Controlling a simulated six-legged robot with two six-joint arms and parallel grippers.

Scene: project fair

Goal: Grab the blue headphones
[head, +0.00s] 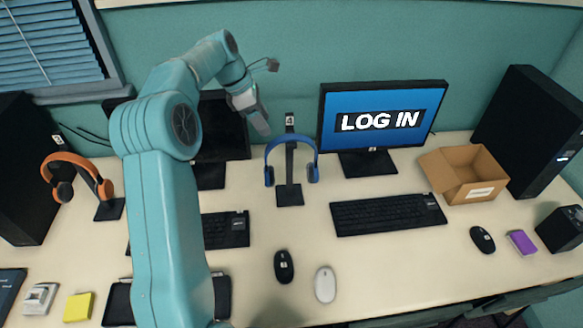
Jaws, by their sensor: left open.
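The blue headphones (292,142) hang on a black stand marked 4 (290,194), near the middle of the desk. The headband arches over the stand and an ear cup hangs on each side. My left gripper (261,122) is open and empty, above and just left of the headphones, apart from them as far as I can see. My left arm comes up from the bottom left and bends over toward the stand. My right gripper is not in view.
Orange headphones (73,160) hang on another stand at the left. The monitor (381,117) and keyboard (388,214) stand right of the blue headphones. An open cardboard box (468,172) is further right. Two mice, one black (284,266) and one white (325,284), lie in front.

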